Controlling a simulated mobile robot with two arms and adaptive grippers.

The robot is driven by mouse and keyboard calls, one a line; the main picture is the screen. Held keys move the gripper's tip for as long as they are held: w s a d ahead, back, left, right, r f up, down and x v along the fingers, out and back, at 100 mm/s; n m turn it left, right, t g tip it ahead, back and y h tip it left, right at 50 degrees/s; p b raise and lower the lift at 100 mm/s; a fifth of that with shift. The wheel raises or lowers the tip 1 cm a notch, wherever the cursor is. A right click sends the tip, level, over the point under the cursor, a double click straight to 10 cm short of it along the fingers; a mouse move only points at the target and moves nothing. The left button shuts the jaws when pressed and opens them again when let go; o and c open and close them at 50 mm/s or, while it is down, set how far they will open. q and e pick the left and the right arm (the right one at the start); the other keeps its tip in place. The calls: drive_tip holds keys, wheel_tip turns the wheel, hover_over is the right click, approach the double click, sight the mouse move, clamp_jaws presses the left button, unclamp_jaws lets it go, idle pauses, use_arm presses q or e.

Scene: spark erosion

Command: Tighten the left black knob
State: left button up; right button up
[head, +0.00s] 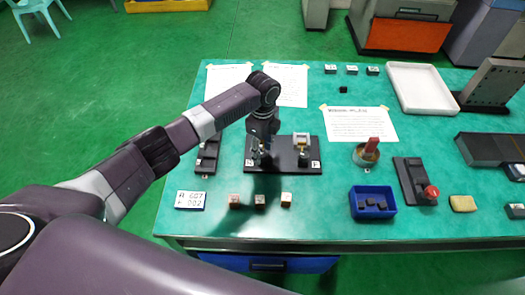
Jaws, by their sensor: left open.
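A dark base plate (283,168) lies on the green table, with two small upright fixtures on it. The right fixture (302,143) has a pale metal block on top and a black knob (303,160) low at its front. The left fixture and the left black knob are mostly hidden behind my left gripper (261,158). My left arm comes in from the left and bends down at the wrist, so the gripper points down over the left part of the plate. It is open, with its fingers small and dark; whether they touch the knob I cannot tell. My right gripper is not in view.
Several small blocks (260,201) and a number card (190,200) line the front edge. A blue bin (373,203), a red-handled tool (372,150) and a red-button box (415,182) stand right. A white tray (421,90) is at the back. Papers (359,125) lie behind the plate.

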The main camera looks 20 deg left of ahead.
sight(262, 154)
use_arm(q)
wheel_tip(262, 154, up, 11)
idle(0.3)
idle(0.5)
